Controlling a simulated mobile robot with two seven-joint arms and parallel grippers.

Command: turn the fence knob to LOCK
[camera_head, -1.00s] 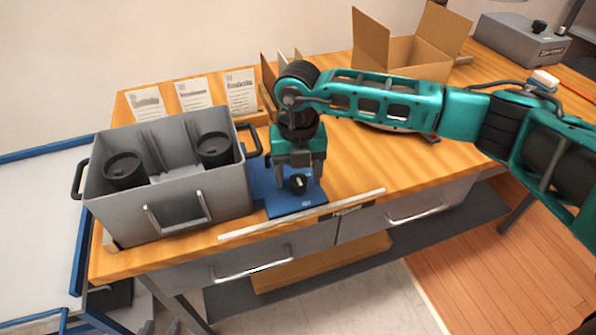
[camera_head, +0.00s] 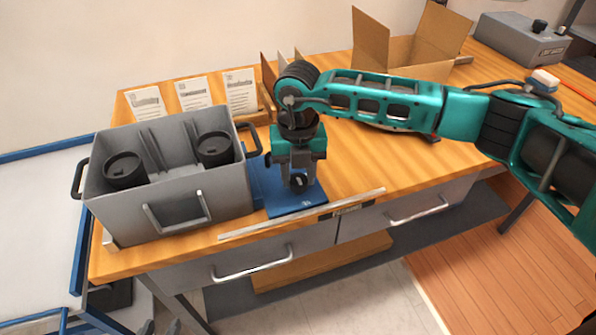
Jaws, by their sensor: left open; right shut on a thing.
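The fence knob (camera_head: 299,182) is small and black with a pale mark on its face. It sits on a blue plate (camera_head: 290,208) at the table's front edge, right of the grey bin. My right gripper (camera_head: 298,183) points down over the plate, its fingers shut on the knob from both sides. The fingers partly cover the knob, and the plate's lettering is too small to read, so I cannot tell which setting the mark points to. My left gripper is not in view.
A grey bin (camera_head: 172,215) with black cups stands close left of the plate. Printed cards (camera_head: 194,94) and an open cardboard box (camera_head: 402,62) are behind. A metal strip (camera_head: 345,203) runs along the front edge. Bare wood lies to the right.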

